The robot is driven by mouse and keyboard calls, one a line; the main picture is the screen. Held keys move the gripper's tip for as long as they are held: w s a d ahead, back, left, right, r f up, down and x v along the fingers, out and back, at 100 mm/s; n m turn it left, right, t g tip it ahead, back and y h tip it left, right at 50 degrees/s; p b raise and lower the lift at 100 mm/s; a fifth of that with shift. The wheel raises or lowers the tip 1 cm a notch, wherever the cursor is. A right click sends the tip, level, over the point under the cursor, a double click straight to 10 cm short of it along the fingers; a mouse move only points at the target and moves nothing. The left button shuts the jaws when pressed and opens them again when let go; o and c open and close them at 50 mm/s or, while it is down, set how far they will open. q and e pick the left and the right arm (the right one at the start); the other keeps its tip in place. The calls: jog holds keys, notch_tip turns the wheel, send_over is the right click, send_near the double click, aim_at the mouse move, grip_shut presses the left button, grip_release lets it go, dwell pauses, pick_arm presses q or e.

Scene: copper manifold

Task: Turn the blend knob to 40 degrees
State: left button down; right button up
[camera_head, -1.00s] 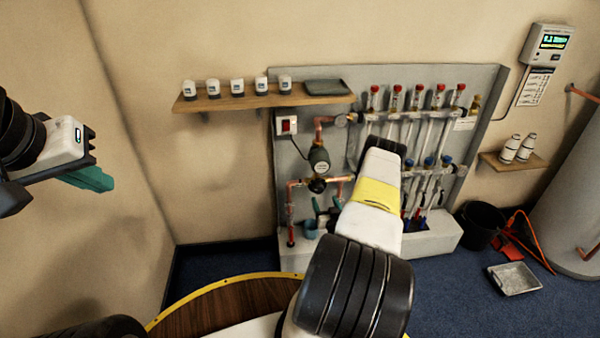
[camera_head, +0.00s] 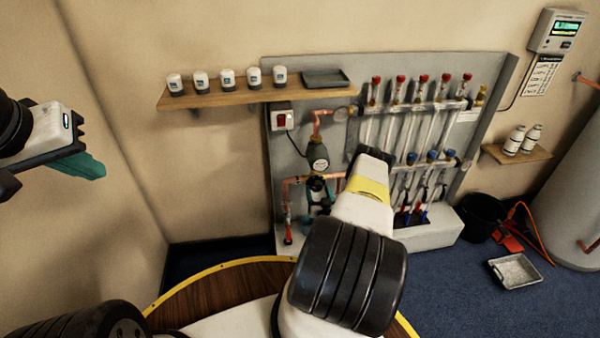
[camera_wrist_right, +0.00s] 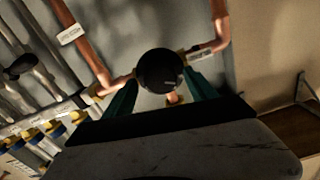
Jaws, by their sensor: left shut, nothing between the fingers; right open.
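The blend knob (camera_wrist_right: 159,70) is a round black knob with a small pale mark near its right side, in the middle of the right wrist view. In the head view it is a small dark shape (camera_head: 317,183) below the grey round-bodied pump. My right gripper (camera_wrist_right: 160,84) is open, with one teal finger on each side of the knob's lower part. Whether the fingers touch it I cannot tell. In the head view the gripper (camera_head: 319,196) is partly hidden by my arm. My left gripper (camera_head: 86,166) is shut and empty at the far left, away from the panel.
Copper pipes (camera_wrist_right: 84,45) run close to the knob on both sides. Glass tubes with red caps (camera_head: 422,80) stand to the right on the grey panel. A wooden shelf (camera_head: 225,95) with white jars is at upper left. A black bucket (camera_head: 484,216) stands on the floor.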

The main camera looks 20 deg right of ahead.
jog(key=shift+w, duration=0.25)
jog(key=shift+c, duration=0.3)
jog(key=c, duration=1.3)
jog(key=shift+c, duration=0.2)
